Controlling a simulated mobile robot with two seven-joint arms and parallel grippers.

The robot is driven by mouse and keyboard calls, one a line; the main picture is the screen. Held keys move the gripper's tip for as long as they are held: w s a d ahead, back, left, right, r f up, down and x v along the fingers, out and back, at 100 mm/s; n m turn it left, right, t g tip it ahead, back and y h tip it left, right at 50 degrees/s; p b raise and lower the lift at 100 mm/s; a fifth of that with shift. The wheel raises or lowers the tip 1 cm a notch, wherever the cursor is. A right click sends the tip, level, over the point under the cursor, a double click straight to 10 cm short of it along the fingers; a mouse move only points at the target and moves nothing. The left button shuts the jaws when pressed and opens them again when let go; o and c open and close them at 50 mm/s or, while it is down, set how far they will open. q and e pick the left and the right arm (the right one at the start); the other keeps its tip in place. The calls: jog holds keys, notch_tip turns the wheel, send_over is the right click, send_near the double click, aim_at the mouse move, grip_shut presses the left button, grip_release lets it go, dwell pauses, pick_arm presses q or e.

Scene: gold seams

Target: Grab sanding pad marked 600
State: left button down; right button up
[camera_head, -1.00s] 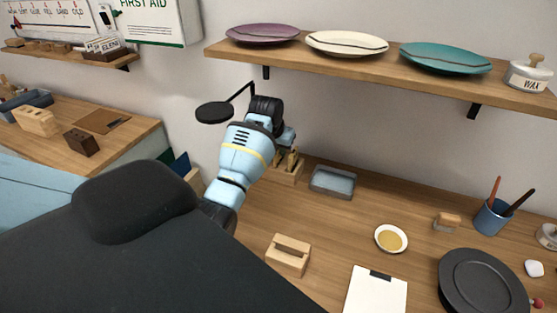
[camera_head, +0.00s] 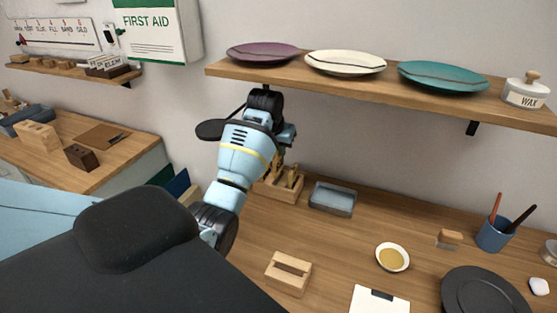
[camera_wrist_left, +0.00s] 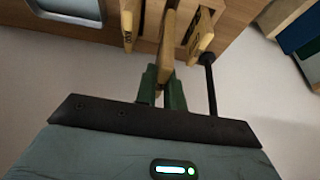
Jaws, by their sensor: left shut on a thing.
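Several tan sanding pads (camera_head: 294,177) stand in a wooden rack (camera_head: 279,190) at the back of the bench. My left gripper (camera_wrist_left: 162,84) is at the rack, shut on the middle pad (camera_wrist_left: 167,47) by its near end. The far end of that pad reaches up among the others, and I cannot tell whether it is clear of its slot. One pad (camera_wrist_left: 128,24) stands to its left and another pad (camera_wrist_left: 199,38), with a dark marking, to its right. I cannot read the grit numbers. My right gripper is not in view.
A grey tray (camera_head: 333,198) sits right of the rack. A wooden holder (camera_head: 288,273), a dish (camera_head: 392,257) and a black turntable (camera_head: 484,292) are on the bench. The shelf (camera_head: 390,83) with three plates overhangs the back.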

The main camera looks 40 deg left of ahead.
pick_arm(q)
jog(key=s+d, duration=0.2)
jog(key=s, duration=0.6)
jog(key=s+d, duration=0.3)
jog(key=s, duration=0.6)
jog(key=shift+s+d+r, duration=0.15)
jog(key=shift+d+r, duration=0.1)
jog(key=shift+r, duration=0.05)
